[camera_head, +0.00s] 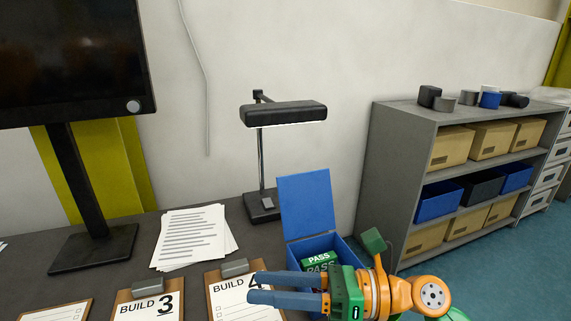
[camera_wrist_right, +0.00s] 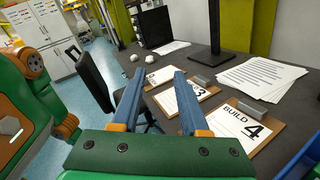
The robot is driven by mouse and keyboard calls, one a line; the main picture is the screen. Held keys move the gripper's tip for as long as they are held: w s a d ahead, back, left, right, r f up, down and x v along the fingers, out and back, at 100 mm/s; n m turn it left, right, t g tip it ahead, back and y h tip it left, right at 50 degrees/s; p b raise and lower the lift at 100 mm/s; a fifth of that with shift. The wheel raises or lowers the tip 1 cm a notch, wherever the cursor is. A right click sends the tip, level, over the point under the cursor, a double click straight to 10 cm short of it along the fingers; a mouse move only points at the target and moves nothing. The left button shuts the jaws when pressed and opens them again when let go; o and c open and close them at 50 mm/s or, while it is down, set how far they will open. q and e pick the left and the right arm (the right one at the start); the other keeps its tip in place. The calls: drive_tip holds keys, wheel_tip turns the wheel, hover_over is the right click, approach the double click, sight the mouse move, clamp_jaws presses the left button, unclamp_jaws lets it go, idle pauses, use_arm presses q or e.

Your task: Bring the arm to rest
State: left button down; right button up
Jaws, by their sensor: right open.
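My right gripper (camera_head: 251,286) comes in from the lower right in the head view. Its two blue fingers point left and are apart, with nothing between them. It is in front of the blue box and over the lower part of the Build 4 clipboard (camera_head: 240,292). In the right wrist view the open fingers (camera_wrist_right: 160,73) reach out over the desk edge near the clipboards. The blue box (camera_head: 306,205) has its lid raised, and green PASS cards (camera_head: 320,259) lie inside. My left gripper is not in view.
The dark desk (camera_head: 180,281) carries a Build 3 clipboard (camera_head: 148,306), loose papers (camera_head: 195,238), a monitor (camera_head: 75,60) and a lamp (camera_head: 283,114). A grey shelf (camera_head: 387,170) with bins stands at right. A dark chair (camera_wrist_right: 92,78) is beside the desk in the wrist view.

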drive_tip(key=w+d+r+m+t+y, duration=0.1)
drive_tip(key=w+d+r+m+t, duration=0.15)
drive_tip(key=m+t, duration=0.45)
drive_tip(key=w+d+r+m+t, duration=0.2)
drive_tip(key=r+m+t, duration=0.1)
drive_tip(key=m+t, duration=0.4)
drive_tip(key=w+d+f+m+t+h, duration=0.45)
drive_tip(key=d+m+h, duration=0.4)
drive_tip(key=m, duration=0.65)
drive_tip(key=s+d+f+m+g+h, duration=0.1)
drive_tip(key=d+f+m+g+h, duration=0.15)
drive_tip(key=f+m+h, duration=0.35)
drive_tip(key=s+d+f+m+g+h, duration=0.2)
drive_tip(key=d+f+m+h, duration=0.15)
drive_tip(key=f+m, duration=0.3)
drive_tip(key=s+f+m+g, duration=0.6)
drive_tip(key=s+f+g, duration=0.6)
drive_tip(key=s+f, duration=0.75)
drive_tip(key=s+f+g+p, duration=0.25)
drive_tip(key=f+p, duration=0.35)
drive_tip(key=f, duration=0.4)
drive_tip(key=s+d+f+p, duration=0.1)
drive_tip(key=s+f+p, duration=0.2)
drive_tip(key=s, duration=0.9)
wheel_tip(320, 180, down, 3)
drive_tip(key=shift+s+d+n+h+p, duration=0.3)
drive_tip(key=shift+d+n+h, duration=0.1)
drive_tip(key=shift+n, duration=0.05)
